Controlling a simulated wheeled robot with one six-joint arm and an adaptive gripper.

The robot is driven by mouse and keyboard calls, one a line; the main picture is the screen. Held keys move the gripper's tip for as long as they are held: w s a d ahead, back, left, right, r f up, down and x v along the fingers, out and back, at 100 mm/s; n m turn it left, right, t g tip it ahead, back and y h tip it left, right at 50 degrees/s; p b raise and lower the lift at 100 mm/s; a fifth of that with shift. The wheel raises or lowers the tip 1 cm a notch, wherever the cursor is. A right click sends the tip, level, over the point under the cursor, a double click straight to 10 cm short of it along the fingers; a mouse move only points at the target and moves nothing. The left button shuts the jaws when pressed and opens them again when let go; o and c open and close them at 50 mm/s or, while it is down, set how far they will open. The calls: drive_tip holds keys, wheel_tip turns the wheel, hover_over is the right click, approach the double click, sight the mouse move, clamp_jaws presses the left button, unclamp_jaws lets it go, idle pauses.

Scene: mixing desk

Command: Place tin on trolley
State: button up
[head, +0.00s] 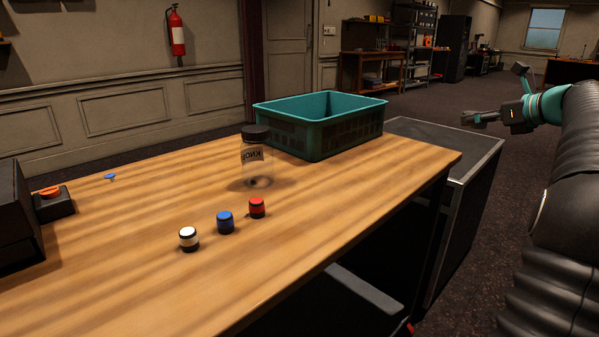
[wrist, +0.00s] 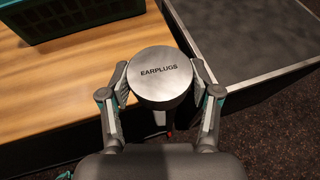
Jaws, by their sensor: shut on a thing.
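The tin (wrist: 161,74) is a round silver-grey can with "EARPLUGS" on its lid. In the wrist view my gripper (wrist: 163,80) is shut on it, with one finger on each side. In the head view my gripper (head: 482,117) is at the right, raised, at the end of my arm; the tin cannot be made out clearly there. The trolley (head: 448,143) has a dark flat top with a metal rim and stands against the desk's right end. Its bare top also shows in the wrist view (wrist: 245,42), up and right of the tin.
The wooden desk (head: 330,220) bears a teal crate (head: 335,138) near the trolley, a clear jar with a black lid (head: 257,160), and white (head: 188,240), blue (head: 225,223) and red (head: 257,208) small pots. A box with an orange button (head: 52,200) is at the left.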

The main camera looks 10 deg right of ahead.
drive_tip(key=w+a+r+n+y, duration=0.1)
drive_tip(key=a, duration=0.4)
drive_tip(key=b, duration=0.5)
hover_over(405, 163)
wheel_tip(405, 163, down, 7)
drive_tip(key=shift+s+r, duration=0.1)
drive_tip(key=shift+r, duration=0.05)
drive_tip(key=shift+a+f+g, duration=0.15)
drive_tip(key=shift+f+g, duration=0.15)
drive_tip(key=shift+f, duration=0.05)
drive_tip(key=shift+f+b, duration=0.65)
drive_tip(key=shift+f, duration=1.1)
drive_tip(key=shift+f, duration=0.15)
drive_tip(key=o, duration=1.1)
drive_tip(key=shift+o, duration=0.2)
